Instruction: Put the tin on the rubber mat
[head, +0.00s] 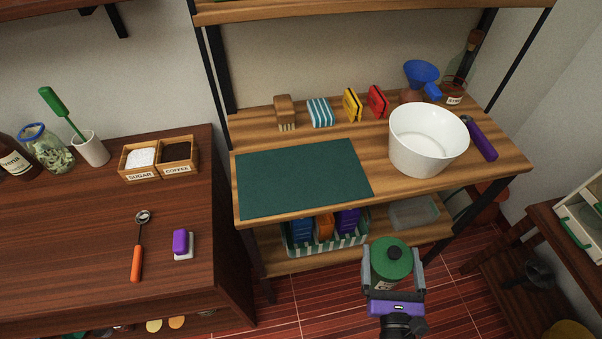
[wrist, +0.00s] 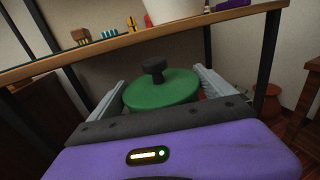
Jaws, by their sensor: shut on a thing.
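My gripper (head: 393,280) is shut on a green tin (head: 390,257) with a domed green lid and a dark knob. The tin is held upright in front of the wooden workbench, lower than its top. In the wrist view the green lid (wrist: 163,88) shows between the two fingers, just below the bench edge. The dark green rubber mat (head: 302,178) lies flat on the left part of the bench top, with nothing on it. The mat is up and to the left of my gripper in the head view.
A white bowl (head: 428,140) stands on the bench right of the mat. A brush, a striped item and yellow and red items (head: 378,101) line the back. The lower shelf holds a striped basket (head: 340,240) and a clear box. A darker counter (head: 75,220) stands at left.

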